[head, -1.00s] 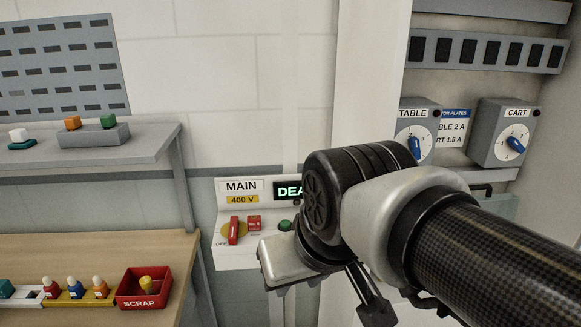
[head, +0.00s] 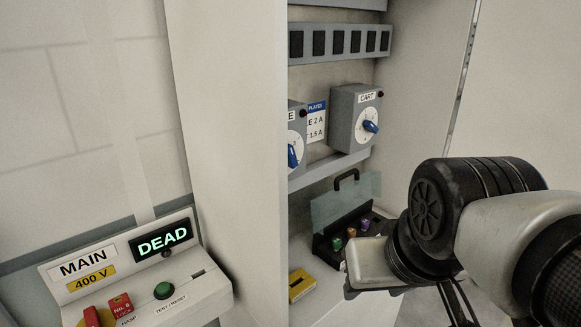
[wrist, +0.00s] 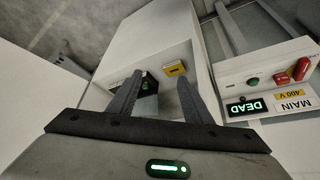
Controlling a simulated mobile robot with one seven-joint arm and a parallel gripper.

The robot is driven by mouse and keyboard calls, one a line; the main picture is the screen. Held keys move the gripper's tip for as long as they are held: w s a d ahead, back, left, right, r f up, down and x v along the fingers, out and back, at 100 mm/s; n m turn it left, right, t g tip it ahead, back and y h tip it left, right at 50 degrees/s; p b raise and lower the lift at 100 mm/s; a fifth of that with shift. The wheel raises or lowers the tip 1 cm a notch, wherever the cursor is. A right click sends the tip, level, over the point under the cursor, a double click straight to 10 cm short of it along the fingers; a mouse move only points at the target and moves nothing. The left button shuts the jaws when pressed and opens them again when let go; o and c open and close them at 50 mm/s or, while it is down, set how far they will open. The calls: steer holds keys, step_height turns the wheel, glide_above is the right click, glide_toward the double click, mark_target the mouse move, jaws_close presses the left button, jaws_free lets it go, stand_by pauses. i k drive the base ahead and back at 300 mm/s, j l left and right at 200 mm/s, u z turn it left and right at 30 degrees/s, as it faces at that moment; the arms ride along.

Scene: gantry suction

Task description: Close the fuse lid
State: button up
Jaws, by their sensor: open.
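The fuse lid (head: 345,200) is a clear pane with a black handle, standing raised at the back of a dark fuse holder (head: 325,245) inside the cabinet. Several coloured fuses (head: 351,233) sit exposed in the holder. My gripper (wrist: 160,82) is open and empty, in front of the cabinet and apart from the lid. In the head view my wrist hides the right end of the holder. In the wrist view part of the dark holder (wrist: 150,86) shows between the fingers.
A yellow block (head: 300,284) lies on the cabinet floor left of the holder. Dials, including CART (head: 357,118), are above. A cabinet side panel (head: 225,150) stands at left, and the MAIN panel (head: 190,292) reading DEAD is beyond it.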

mark_target(355, 172)
steer(key=l+z, duration=0.25)
steer(key=l, duration=0.15)
steer(key=i+l, duration=0.1)
steer(key=l, duration=0.4)
steer(key=i+l+z, duration=0.1)
steer(key=l, duration=0.4)
steer(key=i+l, duration=0.1)
steer(key=i+j, duration=0.25)
